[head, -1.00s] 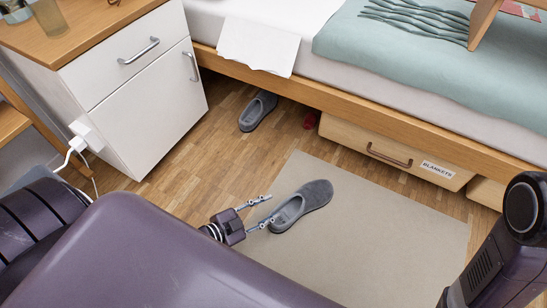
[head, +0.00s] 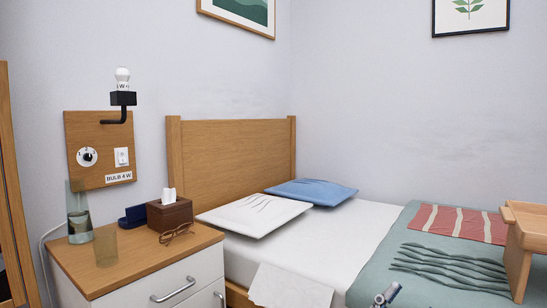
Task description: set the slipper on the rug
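Neither the slipper nor the rug is in the head view now, which faces the bed and the wall. A small grey metal piece (head: 387,294) pokes up at the bottom edge, in front of the bed.
A nightstand (head: 90,276) at the lower left bears a glass (head: 105,248), a carafe (head: 79,228), spectacles (head: 177,233) and a tissue box (head: 170,215). The bed (head: 335,243) fills the lower right, with a wooden tray table (head: 526,228) on it. The floor is out of view.

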